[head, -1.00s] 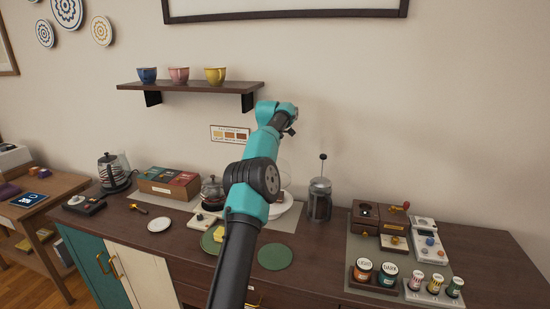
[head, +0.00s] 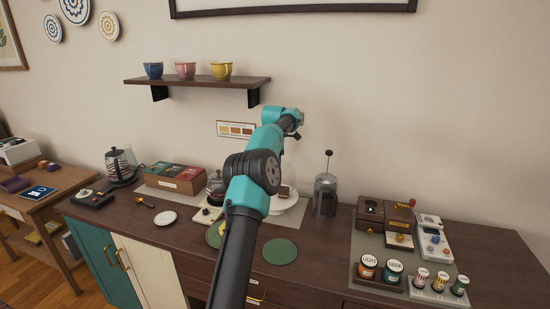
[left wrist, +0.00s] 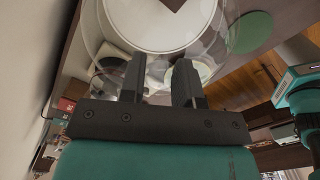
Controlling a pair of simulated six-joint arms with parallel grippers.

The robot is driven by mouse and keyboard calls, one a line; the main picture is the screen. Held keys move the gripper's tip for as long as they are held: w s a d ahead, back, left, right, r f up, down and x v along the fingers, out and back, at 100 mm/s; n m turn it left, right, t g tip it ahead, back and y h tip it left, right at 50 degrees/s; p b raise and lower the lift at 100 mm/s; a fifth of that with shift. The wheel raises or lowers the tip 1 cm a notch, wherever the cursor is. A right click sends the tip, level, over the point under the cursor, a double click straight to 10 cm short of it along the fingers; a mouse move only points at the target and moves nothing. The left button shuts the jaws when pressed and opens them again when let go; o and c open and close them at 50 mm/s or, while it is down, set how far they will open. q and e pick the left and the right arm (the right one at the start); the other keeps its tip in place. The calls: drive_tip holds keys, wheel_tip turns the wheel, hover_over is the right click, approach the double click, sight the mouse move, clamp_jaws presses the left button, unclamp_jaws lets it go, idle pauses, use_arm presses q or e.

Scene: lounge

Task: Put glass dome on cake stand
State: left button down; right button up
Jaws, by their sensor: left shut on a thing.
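The white cake stand (head: 281,208) stands at the back of the sideboard, partly hidden by my left arm, with a piece of brown cake (head: 287,192) on it. My left gripper (left wrist: 160,78) is shut on the glass dome (left wrist: 91,35), whose clear curved outline shows in the left wrist view. Beyond the glass are the white plate of the cake stand (left wrist: 150,38) and a brown corner of cake. I cannot tell whether the dome touches the stand. My right gripper is not in view.
A French press (head: 325,195) stands just right of the cake stand. A glass pot (head: 215,187) is to its left. Green round mats (head: 280,251) lie in front. A wall shelf (head: 200,83) with cups is at upper left. The sideboard between press and grinder is clear.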

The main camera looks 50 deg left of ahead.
use_arm(q)
drive_tip(key=shift+f, duration=2.6)
drive_tip(key=shift+f, duration=0.45)
drive_tip(key=c, duration=0.8)
unclamp_jaws()
drive_tip(key=shift+o, duration=0.2)
